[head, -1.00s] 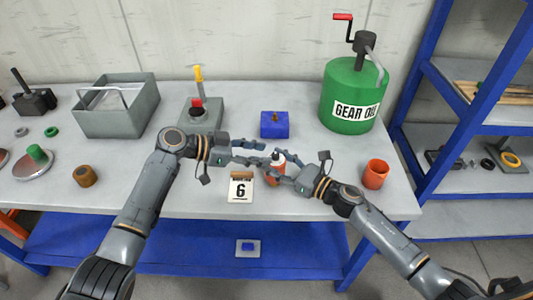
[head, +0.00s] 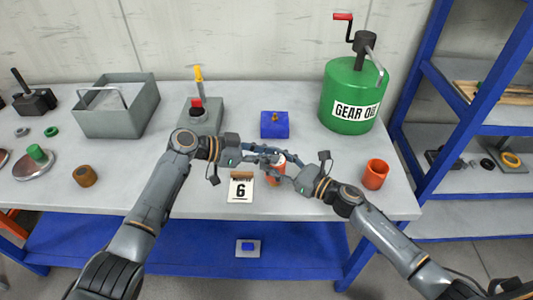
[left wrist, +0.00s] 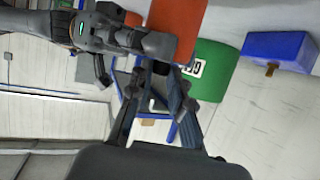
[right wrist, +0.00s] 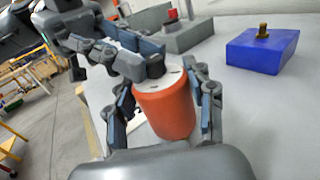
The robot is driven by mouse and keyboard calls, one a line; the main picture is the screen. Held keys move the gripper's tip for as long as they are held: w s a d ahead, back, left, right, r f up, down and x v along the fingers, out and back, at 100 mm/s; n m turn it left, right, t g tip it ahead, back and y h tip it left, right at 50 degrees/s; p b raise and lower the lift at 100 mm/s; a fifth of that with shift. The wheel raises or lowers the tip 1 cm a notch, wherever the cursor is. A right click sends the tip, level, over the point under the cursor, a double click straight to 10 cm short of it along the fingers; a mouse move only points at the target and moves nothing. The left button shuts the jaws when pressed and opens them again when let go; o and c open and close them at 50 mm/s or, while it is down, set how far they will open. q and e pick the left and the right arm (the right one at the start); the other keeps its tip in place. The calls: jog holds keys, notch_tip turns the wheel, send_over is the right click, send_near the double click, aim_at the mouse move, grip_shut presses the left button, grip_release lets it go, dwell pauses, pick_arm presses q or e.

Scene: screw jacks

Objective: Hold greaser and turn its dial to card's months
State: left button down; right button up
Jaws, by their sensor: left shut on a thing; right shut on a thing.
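The greaser is an orange cylinder (right wrist: 166,110) with a white marked top and a dark dial (right wrist: 155,67). It stands upright at the table's front. My right gripper (head: 284,172) is shut around its body, with one finger on each side in the right wrist view (right wrist: 168,112). My left gripper (head: 270,156) is shut on the dial from the left, and its fingers partly cover the top. The orange body also shows in the left wrist view (left wrist: 178,25). The white card (head: 241,189) reads 6, just left of the greaser. The dial's setting is unreadable.
A blue block (head: 274,124) with a brass knob stands behind the greaser. A green gear oil drum (head: 347,95) is at the back right and an orange cup (head: 375,174) at the right. A grey base with a lever (head: 205,118) stands behind my left gripper.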

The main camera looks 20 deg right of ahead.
pick_arm(q)
jog(key=shift+s+f+n+t, duration=0.1)
jog(key=shift+n+t, duration=0.2)
jog(key=n+t, duration=0.2)
jog(key=t, duration=0.1)
jog(key=shift+s+n+y, duration=0.3)
jog(key=shift+s, duration=0.05)
jog(key=n+t, duration=0.1)
jog(key=n+t+y, duration=0.1)
jog(key=s+n+t+y, duration=0.1)
jog(key=n+t, duration=0.1)
jog(key=shift+d, duration=0.35)
jog(key=shift+n+t+y, duration=0.4)
jog(key=shift+n+t, duration=0.1)
jog(key=shift+t, duration=0.1)
jog(key=shift+f, duration=0.1)
jog(key=c, duration=1.2)
grip_release()
